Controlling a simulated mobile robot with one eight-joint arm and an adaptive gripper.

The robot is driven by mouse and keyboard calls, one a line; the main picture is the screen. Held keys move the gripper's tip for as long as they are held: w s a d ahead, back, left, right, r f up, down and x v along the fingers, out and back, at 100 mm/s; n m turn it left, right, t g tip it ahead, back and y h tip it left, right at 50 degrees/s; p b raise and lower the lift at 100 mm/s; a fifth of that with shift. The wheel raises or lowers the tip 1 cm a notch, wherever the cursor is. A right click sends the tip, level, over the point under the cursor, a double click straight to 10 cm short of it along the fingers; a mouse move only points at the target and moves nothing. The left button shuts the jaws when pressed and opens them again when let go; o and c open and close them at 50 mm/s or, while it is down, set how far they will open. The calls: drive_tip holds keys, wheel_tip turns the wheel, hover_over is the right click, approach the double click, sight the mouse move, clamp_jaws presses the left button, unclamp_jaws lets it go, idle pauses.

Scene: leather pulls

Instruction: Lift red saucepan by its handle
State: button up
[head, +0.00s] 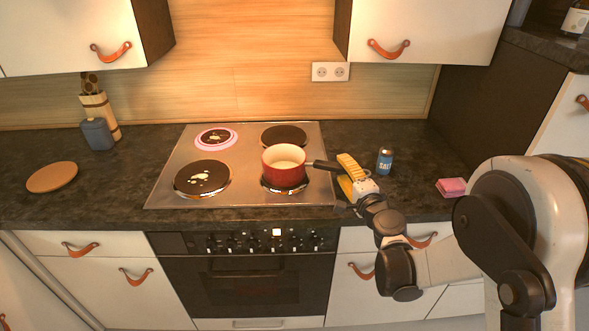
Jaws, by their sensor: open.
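The red saucepan (283,170) stands upright on the front right burner of the hob. Its inside is pale, and its dark handle (324,165) points right. My gripper (346,176) is at the right edge of the hob, at the handle's outer end, with its yellow-padded fingers pointing up and left. The fingers are apart, and the handle's tip seems to lie at or between them. I cannot tell whether they touch it, because the fingers partly hide that end.
A blue salt can (384,161) stands just right of my gripper. A pink sponge (451,187) lies further right. The other burners of the steel hob (160,200) hold no pots. A wooden board (52,177), a blue-grey jar (98,134) and a utensil block (101,112) are at the left.

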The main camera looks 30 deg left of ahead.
clamp_jaws()
drive_tip(key=shift+r, duration=0.1)
